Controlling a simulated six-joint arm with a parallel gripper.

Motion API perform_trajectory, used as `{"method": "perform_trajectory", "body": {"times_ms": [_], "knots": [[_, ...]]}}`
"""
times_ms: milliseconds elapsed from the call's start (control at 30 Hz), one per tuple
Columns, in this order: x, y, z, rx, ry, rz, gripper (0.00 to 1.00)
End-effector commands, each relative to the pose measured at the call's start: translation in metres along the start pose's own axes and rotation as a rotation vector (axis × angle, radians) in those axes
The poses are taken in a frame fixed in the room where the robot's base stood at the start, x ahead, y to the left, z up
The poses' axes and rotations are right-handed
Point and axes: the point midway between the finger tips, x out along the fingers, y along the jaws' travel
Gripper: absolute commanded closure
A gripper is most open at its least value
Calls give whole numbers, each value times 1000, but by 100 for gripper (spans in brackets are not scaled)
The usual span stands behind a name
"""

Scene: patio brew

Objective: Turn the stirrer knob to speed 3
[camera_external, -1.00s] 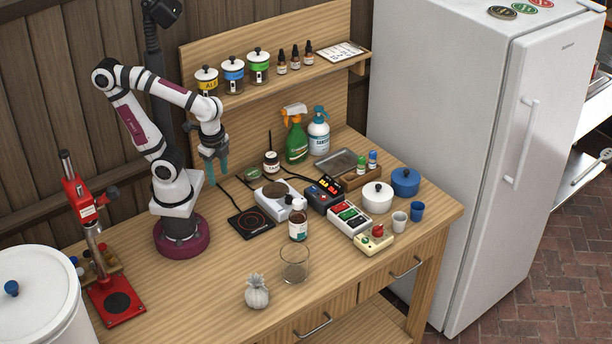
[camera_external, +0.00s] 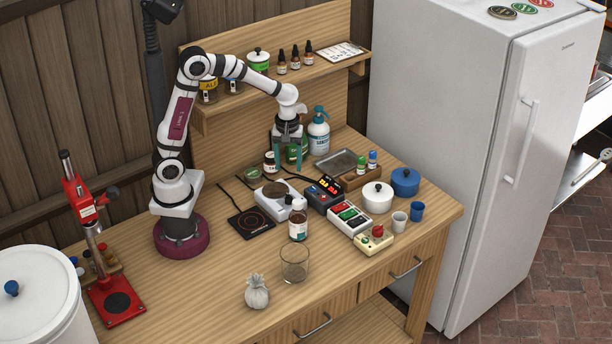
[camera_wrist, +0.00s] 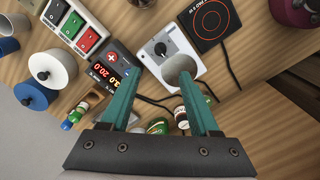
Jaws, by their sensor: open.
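The stirrer (camera_external: 272,193) is a white box with a round grey-brown plate, standing mid-bench. The knob's setting is too small to read. My gripper (camera_external: 288,165) is open and empty, above the bench near the back of the stirrer. In the wrist view its teal fingers (camera_wrist: 158,80) point toward the stirrer, with the knob beyond the tips, apart.
A brown bottle (camera_external: 298,224) stands close in front of the stirrer. A black pad (camera_external: 251,222) lies to its left. A dark controller with red digits (camera_external: 324,192) and a switch box (camera_external: 350,217) are to its right.

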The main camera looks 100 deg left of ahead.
Motion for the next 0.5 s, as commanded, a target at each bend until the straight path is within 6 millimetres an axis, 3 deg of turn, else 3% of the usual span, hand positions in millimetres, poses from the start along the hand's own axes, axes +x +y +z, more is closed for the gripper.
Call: {"method": "perform_trajectory", "body": {"times_ms": [100,300,500], "knots": [[38,-2,1,2,-4,-7,38],[91,-2,1,5,-2,-6,38],[115,-1,1,5,0,-2,38]]}}
